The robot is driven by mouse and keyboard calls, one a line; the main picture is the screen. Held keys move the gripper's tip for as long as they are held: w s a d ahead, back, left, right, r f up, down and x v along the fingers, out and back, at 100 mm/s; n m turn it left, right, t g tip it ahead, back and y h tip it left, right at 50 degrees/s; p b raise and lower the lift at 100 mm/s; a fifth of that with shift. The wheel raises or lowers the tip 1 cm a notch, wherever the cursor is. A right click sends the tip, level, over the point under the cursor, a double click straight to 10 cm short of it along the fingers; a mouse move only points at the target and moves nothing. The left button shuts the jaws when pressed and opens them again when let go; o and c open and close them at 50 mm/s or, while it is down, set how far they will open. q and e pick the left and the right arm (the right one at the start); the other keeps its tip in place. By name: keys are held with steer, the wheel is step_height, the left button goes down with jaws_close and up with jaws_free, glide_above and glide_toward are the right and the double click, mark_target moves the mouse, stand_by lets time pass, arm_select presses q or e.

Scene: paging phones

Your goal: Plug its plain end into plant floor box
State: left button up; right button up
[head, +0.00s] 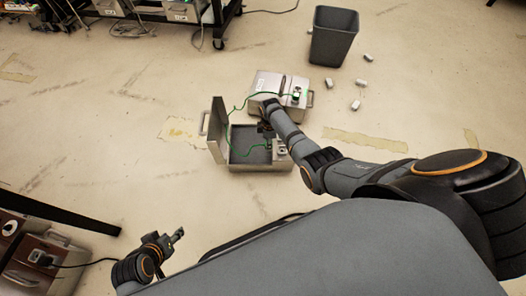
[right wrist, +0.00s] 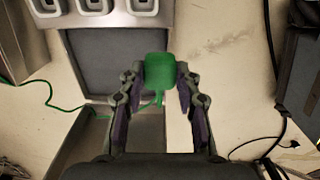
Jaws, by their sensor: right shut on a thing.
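My right gripper (right wrist: 161,78) is shut on a green plug (right wrist: 160,72), which stands up between its fingers in the right wrist view. In the head view this gripper (head: 265,127) hangs over an open grey box (head: 218,152) whose lid stands up at the left. White sockets (right wrist: 92,6) show at the top of the right wrist view; the plug is apart from them. A green cable (head: 228,112) loops from a green-lit plug (head: 296,93) on the closed metal case (head: 268,82) down into the open box. My left gripper (head: 168,241) is open and empty above the floor. Box labels are unreadable.
A dark bin (head: 333,36) stands at the back, with several small white pieces (head: 356,105) on the floor nearby. A wheeled cart (head: 190,14) is at the back left, and a brown unit (head: 38,262) at the front left. The floor left of the open box is clear.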

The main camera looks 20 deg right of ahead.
steer(key=shift+w+d, duration=0.25)
steer(key=shift+d, duration=0.1)
steer(key=w+d+b, duration=0.6)
steer(key=d+b, duration=0.3)
steer(key=shift+d, duration=0.3)
steer(key=shift+f+b, duration=0.15)
steer(key=shift+b, duration=0.15)
steer(key=shift+w+f+b, duration=0.1)
steer(key=shift+f+b, duration=2.65)
steer(key=shift+f, duration=0.4)
steer(key=shift+f+b, duration=0.3)
steer(key=shift+f, duration=0.05)
steer(key=o, duration=1.2)
